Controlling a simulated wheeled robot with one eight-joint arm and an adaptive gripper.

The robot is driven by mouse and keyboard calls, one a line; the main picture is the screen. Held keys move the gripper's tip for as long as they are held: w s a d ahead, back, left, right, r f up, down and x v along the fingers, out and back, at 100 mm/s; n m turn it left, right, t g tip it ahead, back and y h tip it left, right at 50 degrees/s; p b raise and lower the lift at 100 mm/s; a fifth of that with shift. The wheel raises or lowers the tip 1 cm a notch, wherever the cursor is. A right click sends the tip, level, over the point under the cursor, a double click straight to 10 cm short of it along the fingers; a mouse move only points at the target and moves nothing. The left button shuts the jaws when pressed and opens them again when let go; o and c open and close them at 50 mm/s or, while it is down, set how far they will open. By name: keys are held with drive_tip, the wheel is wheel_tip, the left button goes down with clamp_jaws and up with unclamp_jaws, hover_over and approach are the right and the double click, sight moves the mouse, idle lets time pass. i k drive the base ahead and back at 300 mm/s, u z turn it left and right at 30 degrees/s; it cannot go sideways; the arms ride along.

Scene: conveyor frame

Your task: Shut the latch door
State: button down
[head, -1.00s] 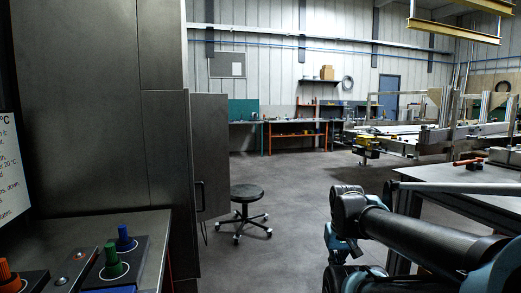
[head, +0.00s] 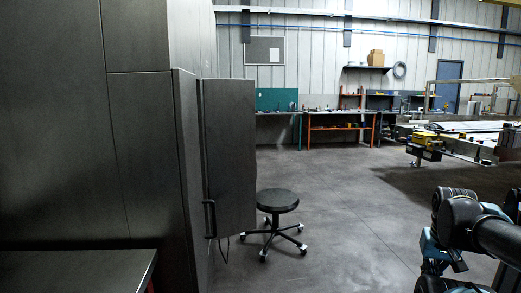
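A dark grey metal cabinet door (head: 230,150) stands open from the side of a tall dark cabinet (head: 150,45) at the left of the head view. A black bar handle (head: 209,218) is on the door's lower left part. My arm shows at the lower right, well apart from the door. The fingers of my gripper cannot be made out, so its state is not shown.
A black wheeled stool (head: 278,201) stands on the floor just right of the door. A metal worktop (head: 85,265) is at the lower left. Workbenches (head: 335,128) line the back wall. The floor (head: 340,200) between stool and arm is clear.

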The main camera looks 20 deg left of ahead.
sight(229, 104)
drive_tip(key=u, duration=0.45)
drive_tip(key=i, duration=1.3)
drive_tip(key=u, duration=0.6)
